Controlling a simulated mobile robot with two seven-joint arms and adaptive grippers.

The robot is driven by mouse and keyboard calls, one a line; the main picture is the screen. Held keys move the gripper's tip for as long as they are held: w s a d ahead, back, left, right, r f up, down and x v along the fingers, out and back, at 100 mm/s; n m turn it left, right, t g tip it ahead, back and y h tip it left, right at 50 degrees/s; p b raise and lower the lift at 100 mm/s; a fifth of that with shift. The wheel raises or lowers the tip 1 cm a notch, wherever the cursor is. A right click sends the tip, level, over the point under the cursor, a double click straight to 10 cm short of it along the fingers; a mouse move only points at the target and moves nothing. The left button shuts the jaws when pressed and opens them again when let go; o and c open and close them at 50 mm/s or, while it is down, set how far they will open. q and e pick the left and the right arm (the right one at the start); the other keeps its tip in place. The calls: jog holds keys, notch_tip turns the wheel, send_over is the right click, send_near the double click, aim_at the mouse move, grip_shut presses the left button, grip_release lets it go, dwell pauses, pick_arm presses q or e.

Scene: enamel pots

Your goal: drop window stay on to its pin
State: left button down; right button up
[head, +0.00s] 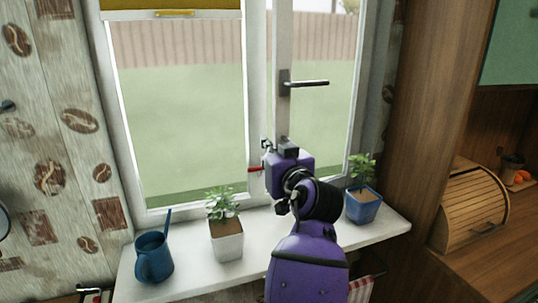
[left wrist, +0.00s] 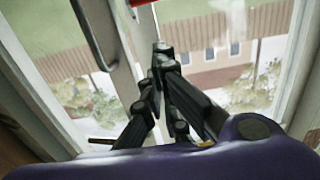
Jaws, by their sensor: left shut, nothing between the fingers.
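The window has a white frame and a right sash with a dark handle (head: 305,83). The handle also shows in the left wrist view (left wrist: 93,36). My left gripper (head: 266,146) is at the middle post, below the handle. In the left wrist view its dark fingers (left wrist: 162,52) are closed together with nothing between them. A small red piece (head: 255,169) shows just left of the gripper; red also shows at the top of the left wrist view (left wrist: 140,3). I cannot tell whether it is the window stay. The pin cannot be made out. My right gripper is not in view.
The white sill (head: 190,282) holds a blue watering can (head: 154,258), a white plant pot (head: 227,241) and a blue plant pot (head: 362,206) close right of my arm. A wooden bread box (head: 470,205) stands at the right. Bare sill lies between the pots.

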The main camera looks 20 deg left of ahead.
pick_arm(q)
jog(key=x, duration=0.3)
jog(key=p+x, duration=0.1)
jog(key=x, duration=0.5)
jog(key=shift+s+a+r, duration=0.1)
jog(key=shift+s+r, duration=0.05)
jog(key=shift+r, duration=0.15)
jog(key=f, duration=0.1)
jog(key=s+f, duration=0.1)
jog(key=d+f, duration=0.1)
jog(key=f, duration=0.1)
jog(key=shift+s, duration=0.25)
jog(key=shift+f, duration=0.1)
